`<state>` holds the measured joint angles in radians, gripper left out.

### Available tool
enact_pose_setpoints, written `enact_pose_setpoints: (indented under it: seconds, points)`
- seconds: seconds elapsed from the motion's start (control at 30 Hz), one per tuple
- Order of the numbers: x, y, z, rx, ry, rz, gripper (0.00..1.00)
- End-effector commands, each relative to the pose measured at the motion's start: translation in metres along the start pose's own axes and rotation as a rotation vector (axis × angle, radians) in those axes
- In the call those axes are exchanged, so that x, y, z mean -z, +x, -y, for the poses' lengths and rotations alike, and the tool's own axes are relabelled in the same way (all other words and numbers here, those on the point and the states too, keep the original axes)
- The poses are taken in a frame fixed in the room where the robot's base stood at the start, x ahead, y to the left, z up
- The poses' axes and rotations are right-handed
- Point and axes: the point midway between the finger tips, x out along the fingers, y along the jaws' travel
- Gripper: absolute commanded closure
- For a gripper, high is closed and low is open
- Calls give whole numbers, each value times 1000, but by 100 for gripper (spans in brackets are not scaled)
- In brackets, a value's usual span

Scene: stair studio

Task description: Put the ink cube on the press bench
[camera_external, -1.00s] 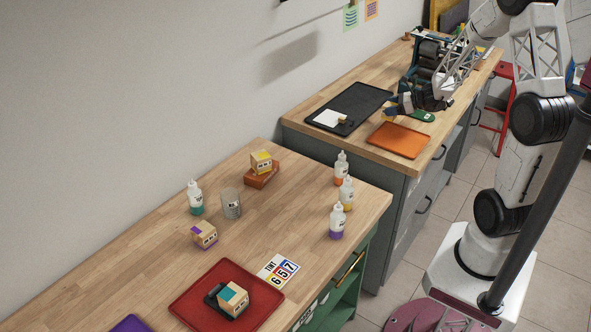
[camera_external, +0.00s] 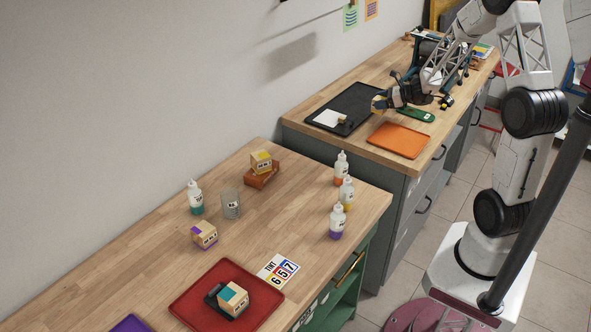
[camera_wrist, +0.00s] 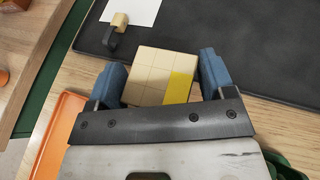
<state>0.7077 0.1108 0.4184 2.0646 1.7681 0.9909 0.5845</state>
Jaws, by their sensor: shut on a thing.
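My gripper (camera_external: 381,102) is shut on a wooden cube (camera_external: 376,104) with a yellow patch. It holds the cube over the back bench (camera_external: 372,153), by the right edge of the black tray (camera_external: 345,98). In the wrist view the cube (camera_wrist: 150,68) sits between the two blue fingers of my gripper (camera_wrist: 162,76), its yellow patch at the lower right. I cannot tell the gap below it.
The black tray carries white paper (camera_external: 326,117) and a small stamp-like piece (camera_external: 343,119). An orange tray (camera_external: 400,140) and a green item (camera_external: 420,114) lie nearby. The front bench holds several bottles, a grey cup (camera_external: 231,204), a red tray (camera_external: 190,300) and a number card (camera_external: 277,270).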

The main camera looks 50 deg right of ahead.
Motion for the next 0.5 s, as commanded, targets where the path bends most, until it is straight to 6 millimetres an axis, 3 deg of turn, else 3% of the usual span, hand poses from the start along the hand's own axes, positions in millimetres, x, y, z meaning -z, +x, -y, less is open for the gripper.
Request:
enact_pose_setpoints:
  seconds: [0.5]
  points:
    - [32,13,0,0,1,0,50]
